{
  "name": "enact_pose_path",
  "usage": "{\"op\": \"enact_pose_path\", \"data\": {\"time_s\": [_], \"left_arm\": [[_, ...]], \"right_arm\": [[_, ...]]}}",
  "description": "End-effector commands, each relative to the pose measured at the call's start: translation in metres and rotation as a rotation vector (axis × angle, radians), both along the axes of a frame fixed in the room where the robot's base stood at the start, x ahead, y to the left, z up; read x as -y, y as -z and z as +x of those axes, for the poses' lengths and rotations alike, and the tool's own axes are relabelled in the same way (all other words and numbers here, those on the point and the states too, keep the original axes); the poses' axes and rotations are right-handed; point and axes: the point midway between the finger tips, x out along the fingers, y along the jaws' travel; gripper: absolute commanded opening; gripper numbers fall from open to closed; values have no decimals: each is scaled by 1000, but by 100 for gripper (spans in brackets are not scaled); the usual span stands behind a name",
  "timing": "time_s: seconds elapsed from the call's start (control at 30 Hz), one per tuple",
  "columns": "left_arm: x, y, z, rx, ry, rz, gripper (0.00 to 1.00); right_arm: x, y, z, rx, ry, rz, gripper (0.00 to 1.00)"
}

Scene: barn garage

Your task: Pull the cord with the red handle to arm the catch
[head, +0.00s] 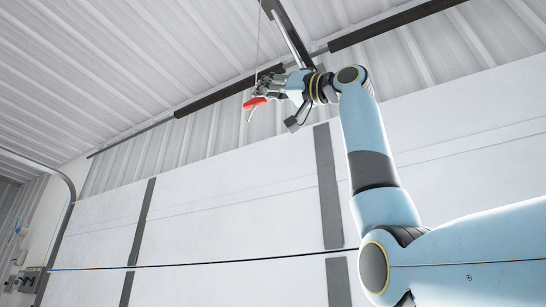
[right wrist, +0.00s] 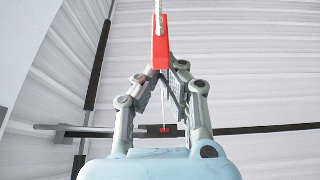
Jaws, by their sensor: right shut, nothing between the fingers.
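The red handle (head: 254,103) hangs on a thin pale cord (head: 258,45) that comes down from above, and a short pale end shows below it. In the right wrist view the red handle (right wrist: 160,50) stands upright, with the cord (right wrist: 158,8) above it. My right gripper (head: 264,88) is raised up beside the handle. Its fingertips (right wrist: 166,66) are drawn together at the handle's lower end, with nothing held between them. Whether they touch the handle, I cannot tell. My left gripper is not in view.
The white sectional garage door (head: 235,200) with dark vertical strips fills the background. A dark rail (head: 300,40) runs up to the ceiling, and a dark bar (head: 395,25) crosses above the door. A small red piece (right wrist: 165,129) shows beyond the gripper.

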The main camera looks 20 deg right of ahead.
Motion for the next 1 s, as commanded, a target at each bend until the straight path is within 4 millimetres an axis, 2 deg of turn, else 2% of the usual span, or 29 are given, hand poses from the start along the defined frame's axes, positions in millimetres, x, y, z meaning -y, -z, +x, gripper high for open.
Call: {"op": "enact_pose_path", "data": {"time_s": [0.33, 0.63, 1.0], "left_arm": [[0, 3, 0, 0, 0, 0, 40], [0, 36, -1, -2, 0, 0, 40], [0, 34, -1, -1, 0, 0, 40]], "right_arm": [[0, 4, 0, -1, 0, -1, 0], [0, 49, 1, -2, 1, -1, 0], [0, 49, 2, -7, -1, -3, 0]]}}
